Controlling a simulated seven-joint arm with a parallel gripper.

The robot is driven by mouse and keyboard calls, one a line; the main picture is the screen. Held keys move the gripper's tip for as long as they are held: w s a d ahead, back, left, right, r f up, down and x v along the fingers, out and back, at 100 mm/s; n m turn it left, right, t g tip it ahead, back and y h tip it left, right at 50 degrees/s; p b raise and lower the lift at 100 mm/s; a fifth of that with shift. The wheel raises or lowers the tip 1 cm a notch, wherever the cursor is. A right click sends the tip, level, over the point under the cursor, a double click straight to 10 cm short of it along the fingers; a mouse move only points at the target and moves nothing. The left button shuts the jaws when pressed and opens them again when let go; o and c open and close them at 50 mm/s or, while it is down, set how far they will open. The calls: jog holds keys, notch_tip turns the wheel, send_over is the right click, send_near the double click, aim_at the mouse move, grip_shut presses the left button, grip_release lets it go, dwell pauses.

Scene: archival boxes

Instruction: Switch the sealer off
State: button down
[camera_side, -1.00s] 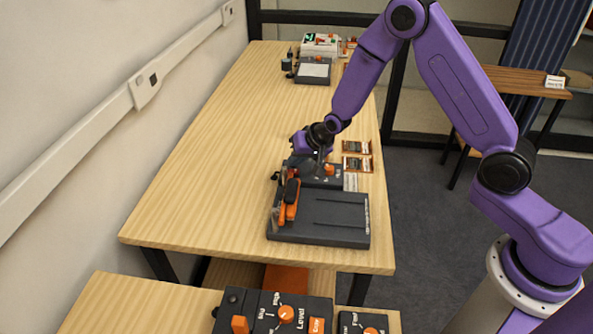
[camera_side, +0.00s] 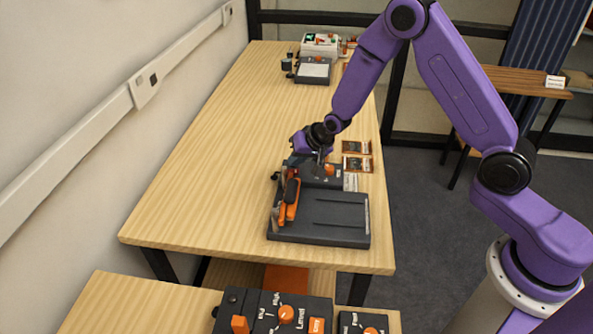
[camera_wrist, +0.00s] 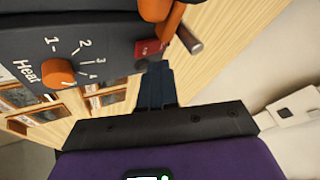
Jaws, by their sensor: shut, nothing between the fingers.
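The sealer (camera_side: 335,222) is a dark grey unit on the wooden table, with an orange lever arm (camera_side: 288,212) along its left side and a control panel at its far end. In the wrist view the panel (camera_wrist: 112,35) shows an orange Heat knob (camera_wrist: 58,72) beside a dial marked 1 to 4, and a red switch (camera_wrist: 150,48). I cannot tell the switch's position. My gripper (camera_wrist: 156,68) is shut and empty, its tips close to the red switch; contact is unclear. In the side view my gripper (camera_side: 322,168) is over the panel and partly hides it.
Framed cards (camera_side: 357,163) lie right of the panel. A second device (camera_side: 314,70) stands at the table's far end. Another control panel (camera_side: 275,312) with orange knobs is on a nearer table. The left middle of the table (camera_side: 225,150) is clear.

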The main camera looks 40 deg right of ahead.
jog(key=shift+f, duration=0.1)
jog(key=shift+s+f, duration=0.1)
jog(key=shift+f, duration=0.2)
jog(key=shift+d+f, duration=0.1)
jog(key=shift+f, duration=0.3)
dwell(0.7)
jog(key=shift+r, duration=0.2)
jog(key=shift+r, duration=0.65)
jog(key=shift+w+a+r, duration=0.15)
jog(key=shift+r, duration=0.65)
jog(key=shift+w+a+r, duration=0.15)
jog(key=shift+r, duration=0.6)
jog(key=shift+w+a+r, duration=0.15)
jog(key=shift+r, duration=0.75)
jog(key=shift+s+a, duration=0.1)
